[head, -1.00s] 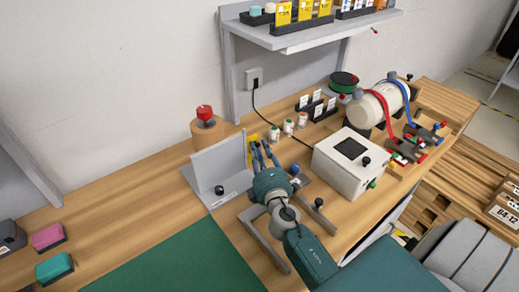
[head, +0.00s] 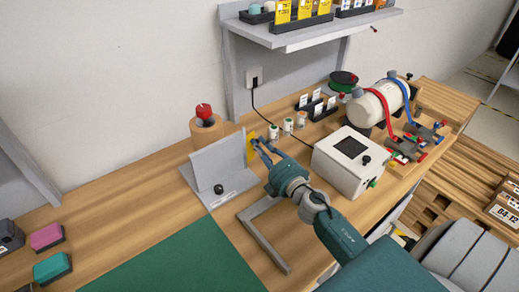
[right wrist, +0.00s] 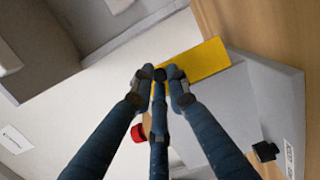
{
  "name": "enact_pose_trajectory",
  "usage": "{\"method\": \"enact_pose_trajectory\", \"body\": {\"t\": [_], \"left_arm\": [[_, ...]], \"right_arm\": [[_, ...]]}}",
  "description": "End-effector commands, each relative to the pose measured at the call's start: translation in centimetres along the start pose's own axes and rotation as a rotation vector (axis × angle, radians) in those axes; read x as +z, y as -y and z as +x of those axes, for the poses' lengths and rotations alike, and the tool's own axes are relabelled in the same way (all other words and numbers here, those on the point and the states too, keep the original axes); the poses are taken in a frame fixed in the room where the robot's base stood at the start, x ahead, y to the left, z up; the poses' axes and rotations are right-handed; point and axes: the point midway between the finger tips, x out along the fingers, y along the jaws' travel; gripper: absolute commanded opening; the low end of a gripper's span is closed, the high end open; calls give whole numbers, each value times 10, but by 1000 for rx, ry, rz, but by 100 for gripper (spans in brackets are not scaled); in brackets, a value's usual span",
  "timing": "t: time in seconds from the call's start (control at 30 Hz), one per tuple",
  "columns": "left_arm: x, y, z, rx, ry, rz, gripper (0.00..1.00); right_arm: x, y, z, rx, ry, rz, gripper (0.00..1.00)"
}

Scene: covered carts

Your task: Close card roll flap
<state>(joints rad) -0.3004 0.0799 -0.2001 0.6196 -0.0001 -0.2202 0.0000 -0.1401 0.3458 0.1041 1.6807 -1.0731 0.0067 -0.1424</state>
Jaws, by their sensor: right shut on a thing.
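A grey upright panel stand (head: 222,165) with a black knob on its base stands on the bench. A yellow flat piece (head: 251,150) stands at its right edge; it also shows in the right wrist view (right wrist: 203,63). My right gripper (head: 257,145) is at this yellow piece with its fingers drawn together. In the right wrist view the fingertips (right wrist: 160,73) meet at the piece's end and partly hide it. A brown roll (head: 205,133) with a red knob stands behind the panel. I cannot tell which part is the flap. My left gripper is out of view.
A white box with a dark screen (head: 348,160) stands right of my right gripper. Small jars (head: 288,125) stand just behind it. A shelf (head: 310,35) overhangs the back. The green mat (head: 180,265) in front is clear.

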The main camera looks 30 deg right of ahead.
Motion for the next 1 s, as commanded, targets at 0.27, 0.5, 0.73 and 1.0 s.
{"method": "enact_pose_trajectory", "body": {"t": [0.27, 0.5, 0.73, 1.0], "left_arm": [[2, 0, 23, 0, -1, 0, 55], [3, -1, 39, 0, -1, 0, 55], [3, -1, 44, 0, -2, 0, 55], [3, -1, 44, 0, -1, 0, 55]], "right_arm": [[9, 4, 8, -1, -203, -5, 0], [11, 3, 13, 0, -321, -3, 0], [12, 1, 15, 1, -371, 0, 0], [12, 0, 16, 0, -377, 1, 0]]}}
